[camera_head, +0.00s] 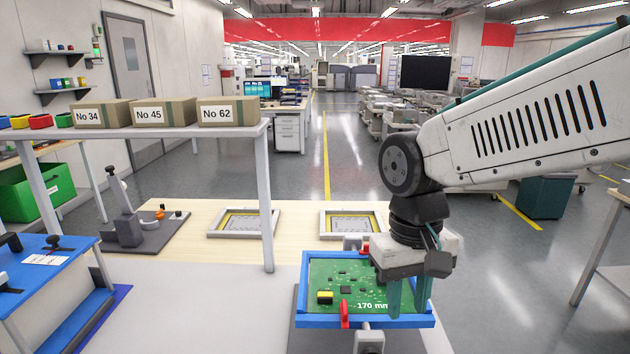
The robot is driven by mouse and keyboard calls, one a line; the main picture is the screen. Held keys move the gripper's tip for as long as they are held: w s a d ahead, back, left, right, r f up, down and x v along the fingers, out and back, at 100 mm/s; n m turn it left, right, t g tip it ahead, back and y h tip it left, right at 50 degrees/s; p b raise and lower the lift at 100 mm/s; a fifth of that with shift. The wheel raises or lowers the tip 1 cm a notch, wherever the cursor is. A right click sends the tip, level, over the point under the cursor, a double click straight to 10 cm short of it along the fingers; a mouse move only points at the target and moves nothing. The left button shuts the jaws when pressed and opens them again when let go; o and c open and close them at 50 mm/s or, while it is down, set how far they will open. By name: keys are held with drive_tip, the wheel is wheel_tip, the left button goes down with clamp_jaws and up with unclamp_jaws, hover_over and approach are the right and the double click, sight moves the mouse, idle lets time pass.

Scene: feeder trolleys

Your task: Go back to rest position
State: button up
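My gripper (408,308) hangs fingers-down from my white arm at the right of the head view. Its two teal fingers stand apart, and I see nothing held between them. They are over or just in front of the right side of a green circuit board (345,277), marked "170 mm", in a blue frame (380,322). I cannot tell whether the fingertips touch the board or frame. The gripper hides part of the board's right side. A yellow-and-black component (325,298) and a red clamp-like piece (344,314) are at the board's front left.
Two framed panels (243,223) lie on the wooden bench behind the board. A shelf (180,131) with numbered boxes (228,111) stands on the left, its post (268,200) near the board. A blue fixture (45,265) sits front left. Open floor (480,265) lies right.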

drive_tip(key=s+d+r+m+t, duration=0.2)
drive_tip(key=s+d, duration=1)
drive_tip(key=shift+d+r, duration=0.2)
drive_tip(key=shift+d, duration=0.05)
idle(0.3)
